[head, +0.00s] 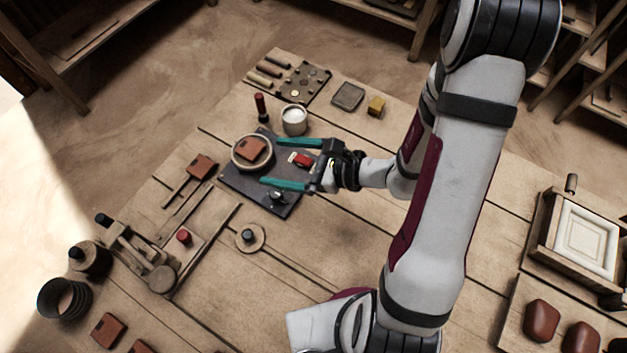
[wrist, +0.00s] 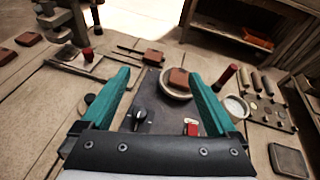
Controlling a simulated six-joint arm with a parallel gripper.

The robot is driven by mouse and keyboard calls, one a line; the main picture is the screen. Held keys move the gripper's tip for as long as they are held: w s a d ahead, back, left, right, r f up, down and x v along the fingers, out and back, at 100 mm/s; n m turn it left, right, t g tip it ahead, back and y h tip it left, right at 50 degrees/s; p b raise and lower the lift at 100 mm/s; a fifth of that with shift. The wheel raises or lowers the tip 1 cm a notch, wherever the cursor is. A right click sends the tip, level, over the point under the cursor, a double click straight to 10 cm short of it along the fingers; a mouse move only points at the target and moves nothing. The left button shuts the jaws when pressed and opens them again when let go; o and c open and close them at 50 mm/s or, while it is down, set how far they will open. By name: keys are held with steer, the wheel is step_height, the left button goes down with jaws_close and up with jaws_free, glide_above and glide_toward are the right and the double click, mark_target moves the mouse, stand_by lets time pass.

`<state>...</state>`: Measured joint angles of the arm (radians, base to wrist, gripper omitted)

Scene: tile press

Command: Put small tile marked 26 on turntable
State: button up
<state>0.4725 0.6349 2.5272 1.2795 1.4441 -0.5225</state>
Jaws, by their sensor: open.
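A small brown tile (head: 254,148) lies on the round pale turntable (head: 240,164), on the dark base plate (head: 237,185). In the wrist view the tile (wrist: 178,77) sits on the turntable (wrist: 166,93) ahead of my fingers. My gripper (head: 268,162) is open and empty, its two teal fingers spread over the base plate, one on either side. No number can be read on the tile. Another brown tile (head: 201,167) lies to the left of the plate. More brown tiles (head: 108,330) lie at the table's front left.
A red switch (head: 302,160) and a dark knob (head: 278,197) stand on the base plate. A white cup (head: 294,120) and a red-handled tool (head: 261,106) stand behind it. A lever press (head: 160,275) occupies the left. The table's middle front is clear.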

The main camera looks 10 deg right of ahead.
steer(key=s+a+r+n+g, duration=0.6)
steer(key=s+r+n+g, duration=0.2)
steer(key=s+n, duration=0.25)
steer(key=s+d+r+n+h, duration=0.1)
steer(key=s+d+n+h, duration=0.6)
steer(key=s+d+h, duration=0.1)
steer(key=shift+s+d+r+n+h, duration=0.15)
steer(key=shift+s+d+n+h, duration=0.15)
steer(key=shift+d+h, duration=0.6)
